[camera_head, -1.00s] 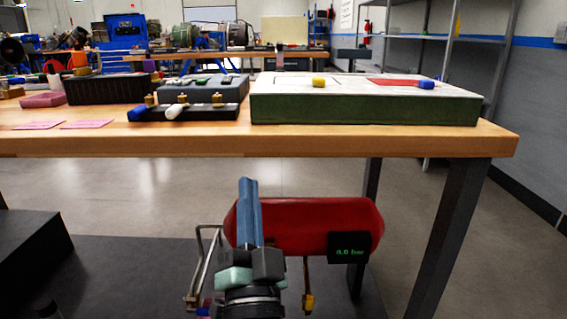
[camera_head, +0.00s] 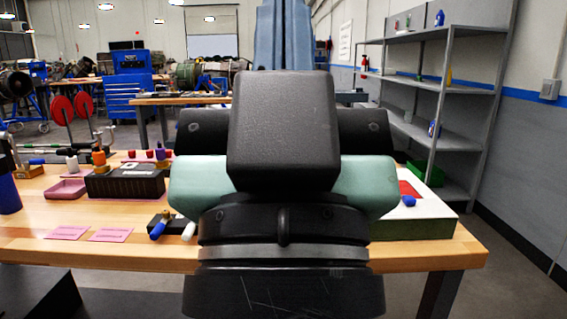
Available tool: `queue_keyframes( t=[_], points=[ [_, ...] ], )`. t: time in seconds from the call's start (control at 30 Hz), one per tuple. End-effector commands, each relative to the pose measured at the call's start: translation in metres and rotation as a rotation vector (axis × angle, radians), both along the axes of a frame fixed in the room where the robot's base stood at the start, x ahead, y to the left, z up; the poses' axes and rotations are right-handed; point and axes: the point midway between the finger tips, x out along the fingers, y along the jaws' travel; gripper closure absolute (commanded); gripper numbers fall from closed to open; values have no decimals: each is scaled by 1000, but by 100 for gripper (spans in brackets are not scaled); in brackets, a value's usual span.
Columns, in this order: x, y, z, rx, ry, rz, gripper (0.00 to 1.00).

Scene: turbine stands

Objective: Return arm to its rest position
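My gripper's two blue-grey fingers (camera_head: 284,35) point upward at the top centre, close to the camera. They appear side by side with no clear gap, and their tips run out of the top of the picture. The black gripper body and the black and pale green wrist below hide the middle of the workbench (camera_head: 140,225). I cannot see anything held between the fingers.
The bench holds a black crate (camera_head: 125,182), a pink tray (camera_head: 64,190), pink cards (camera_head: 110,235) and a blue-handled valve (camera_head: 160,225) on the left. A green-sided box (camera_head: 415,228) shows at the right. Grey shelves (camera_head: 440,90) stand behind.

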Motion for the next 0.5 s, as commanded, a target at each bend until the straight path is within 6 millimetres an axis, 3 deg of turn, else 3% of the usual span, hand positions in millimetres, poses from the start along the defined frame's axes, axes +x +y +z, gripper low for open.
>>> queue_keyframes(
  t=[0.03,0.5],
  points=[
    [0,0,33,0,0,1,100],
    [0,1,176,0,1,3,100]
  ],
)
